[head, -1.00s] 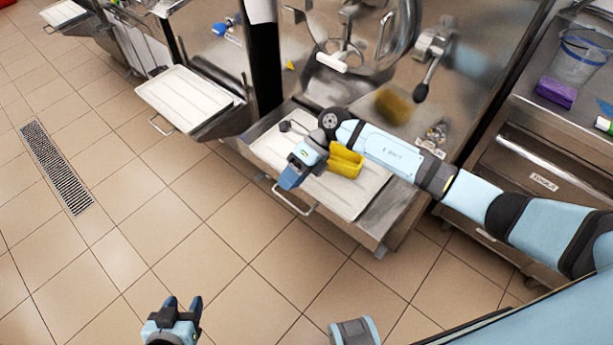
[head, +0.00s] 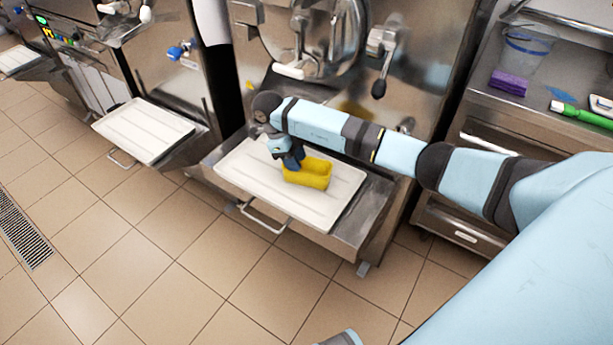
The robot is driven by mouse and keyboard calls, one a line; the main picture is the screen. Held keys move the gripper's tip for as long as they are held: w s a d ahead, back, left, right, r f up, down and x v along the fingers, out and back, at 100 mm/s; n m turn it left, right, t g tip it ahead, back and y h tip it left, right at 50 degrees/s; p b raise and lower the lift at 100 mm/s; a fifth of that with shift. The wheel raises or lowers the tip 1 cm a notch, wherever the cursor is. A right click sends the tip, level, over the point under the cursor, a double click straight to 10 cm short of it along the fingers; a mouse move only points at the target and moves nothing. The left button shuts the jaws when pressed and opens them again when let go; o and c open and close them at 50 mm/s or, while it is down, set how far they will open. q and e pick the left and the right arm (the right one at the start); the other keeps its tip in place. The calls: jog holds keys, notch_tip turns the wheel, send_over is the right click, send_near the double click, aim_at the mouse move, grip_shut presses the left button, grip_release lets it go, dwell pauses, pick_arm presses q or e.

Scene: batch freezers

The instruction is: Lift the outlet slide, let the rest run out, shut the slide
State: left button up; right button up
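The steel batch freezer (head: 410,40) stands at the back, with a round door. A white piece (head: 289,71), perhaps the outlet slide's handle, shows low on the door. Below it a white tray (head: 240,168) lies on the pull-out shelf. A yellow container (head: 308,174) stands on the tray. My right gripper (head: 293,164) points down at the container's left end; its fingers overlap in view, so I cannot tell whether it grips it. My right arm hides part of the freezer front below the door. My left gripper is out of view.
A black-handled lever (head: 381,84) sits right of the door. Another freezer with a white tray (head: 143,130) stands left. The tiled floor in front is clear.

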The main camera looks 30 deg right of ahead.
aim_at(304, 174)
jog(key=shift+b+x, duration=0.4)
jog(key=shift+x, duration=2.5)
jog(key=shift+f, duration=0.25)
grip_shut()
